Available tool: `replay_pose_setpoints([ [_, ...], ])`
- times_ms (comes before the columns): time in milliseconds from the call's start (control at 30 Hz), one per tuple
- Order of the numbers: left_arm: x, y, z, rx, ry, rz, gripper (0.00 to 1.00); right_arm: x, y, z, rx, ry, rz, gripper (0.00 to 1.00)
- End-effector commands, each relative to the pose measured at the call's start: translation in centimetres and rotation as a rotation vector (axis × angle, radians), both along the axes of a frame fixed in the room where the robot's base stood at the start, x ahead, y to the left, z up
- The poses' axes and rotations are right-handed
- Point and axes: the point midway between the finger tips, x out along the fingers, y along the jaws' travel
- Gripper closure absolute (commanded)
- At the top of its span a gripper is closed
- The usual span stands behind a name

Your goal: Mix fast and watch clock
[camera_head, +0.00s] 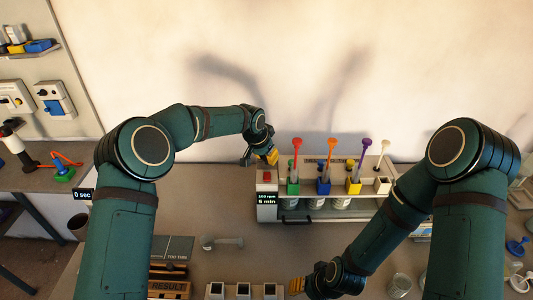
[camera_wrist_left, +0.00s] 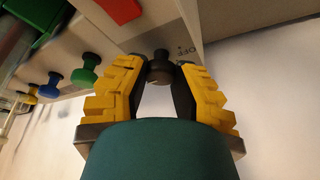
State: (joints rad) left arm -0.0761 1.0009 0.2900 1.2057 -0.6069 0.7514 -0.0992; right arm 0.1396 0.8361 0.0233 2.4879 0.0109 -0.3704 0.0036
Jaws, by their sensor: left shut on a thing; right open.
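A grey-white mixing machine (camera_head: 266,196) stands against the back wall, with a red button (camera_head: 267,176) and a small display (camera_head: 267,199) that appears to read "100 rpm 5 min". Red (camera_head: 297,145), orange (camera_head: 332,144), purple (camera_head: 366,145) and cream (camera_head: 384,148) stirrers stand upright in it. A timer display (camera_head: 83,194) at left reads "0 sec". My left gripper (camera_head: 272,157) is at the machine's back left corner. In the left wrist view its yellow fingers are shut on a dark knob (camera_wrist_left: 160,68) beside an "OFF" mark. My right gripper (camera_head: 297,286) is open low in the middle.
White square holders (camera_head: 243,291) stand in front, beside my right gripper. A wooden "RESULT" rack (camera_head: 168,289) and a grey tray (camera_head: 175,248) are at front left. A grey tool (camera_head: 221,242) lies mid-table. Glassware (camera_head: 400,285) is right of my right gripper.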

Motion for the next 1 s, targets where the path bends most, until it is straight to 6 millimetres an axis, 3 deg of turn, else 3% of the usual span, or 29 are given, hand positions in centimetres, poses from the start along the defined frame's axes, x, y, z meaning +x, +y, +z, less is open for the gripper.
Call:
replay_pose_setpoints([
  [200, -0.03, 0.02, -0.15, 0.001, 0.003, -0.124, 1.0, -0.04, -0.03, 0.87, 0.002, 0.001, 0.001, 0.53],
  [600, -0.05, -0.02, -0.25, 0.0, 0.002, -0.149, 1.0, -0.05, -0.05, 0.87, 0.002, 0.001, 0.0, 0.53],
  [633, -0.05, -0.01, -0.26, 0.0, 0.002, -0.149, 0.61, -0.05, -0.05, 0.87, 0.002, 0.001, 0.0, 0.53],
  [700, -0.05, -0.02, -0.25, 0.001, 0.002, -0.148, 0.37, -0.05, -0.05, 0.87, 0.002, 0.001, 0.0, 0.53],
  [1000, 0.0, 0.02, -0.07, 0.0, 0.0, -0.147, 0.36, -0.05, -0.06, 0.86, 0.001, 0.001, 0.0, 0.53],
])
